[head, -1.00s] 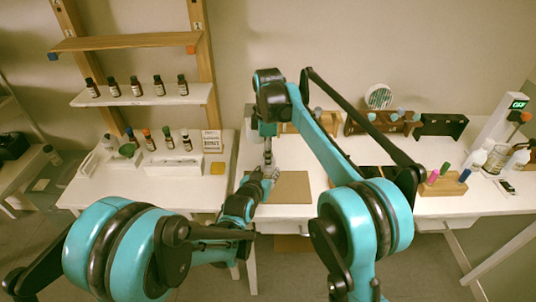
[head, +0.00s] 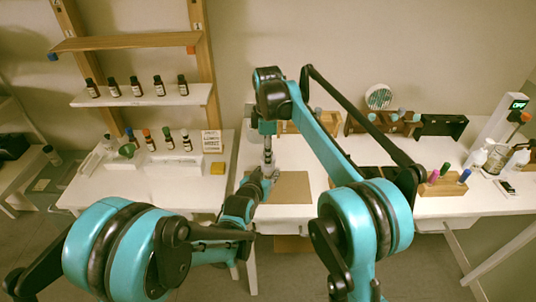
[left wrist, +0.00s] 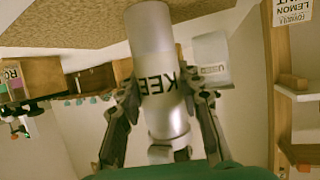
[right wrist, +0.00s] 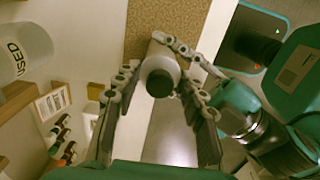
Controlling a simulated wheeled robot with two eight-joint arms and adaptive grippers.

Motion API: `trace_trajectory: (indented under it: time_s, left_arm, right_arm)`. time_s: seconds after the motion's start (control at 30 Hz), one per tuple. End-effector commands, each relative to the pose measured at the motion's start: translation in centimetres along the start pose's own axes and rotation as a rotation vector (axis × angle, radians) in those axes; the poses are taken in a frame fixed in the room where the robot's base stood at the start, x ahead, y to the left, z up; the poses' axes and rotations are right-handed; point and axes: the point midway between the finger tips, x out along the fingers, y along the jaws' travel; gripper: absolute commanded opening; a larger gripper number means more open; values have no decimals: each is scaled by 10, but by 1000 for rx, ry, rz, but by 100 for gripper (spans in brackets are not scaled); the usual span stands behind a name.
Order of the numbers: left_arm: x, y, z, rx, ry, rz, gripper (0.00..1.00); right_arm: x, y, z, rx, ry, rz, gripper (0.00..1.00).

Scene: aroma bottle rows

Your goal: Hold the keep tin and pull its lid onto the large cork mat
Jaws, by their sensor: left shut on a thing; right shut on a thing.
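My left gripper (left wrist: 165,105) is shut around the pale cylindrical keep tin (left wrist: 150,35), whose black KEEP lettering shows in the left wrist view. My right gripper (right wrist: 157,80) is shut at the tin's dark-centred round end (right wrist: 160,83), where the lid is. I cannot tell whether the lid is still seated. In the head view my right gripper (head: 268,155) points down just above my left gripper (head: 264,178), and the tin is mostly hidden between them. The large cork mat (head: 292,187) lies bare on the table to their right; its cork (right wrist: 168,18) also shows in the right wrist view.
A jar marked USED (right wrist: 20,55) stands left in the right wrist view. Bottles stand on the left shelf (head: 145,100) and side table (head: 160,185). Wooden racks (head: 380,122) line the table's back, and a tube block (head: 443,187) stands at right.

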Motion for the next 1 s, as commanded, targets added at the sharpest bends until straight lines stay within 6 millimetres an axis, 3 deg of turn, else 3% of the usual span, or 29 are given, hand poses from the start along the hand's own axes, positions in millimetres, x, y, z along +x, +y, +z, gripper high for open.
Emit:
trace_trajectory:
  time_s: [0.77, 1.0]
  left_arm:
    - [0, 0, 1, 0, -2, 0, 0]
    - [0, 0, 1, 0, -2, 0, 0]
  right_arm:
    - [-16, 0, 0, 0, 0, 0, 6]
    - [-44, 0, 0, 0, 0, 0, 6]
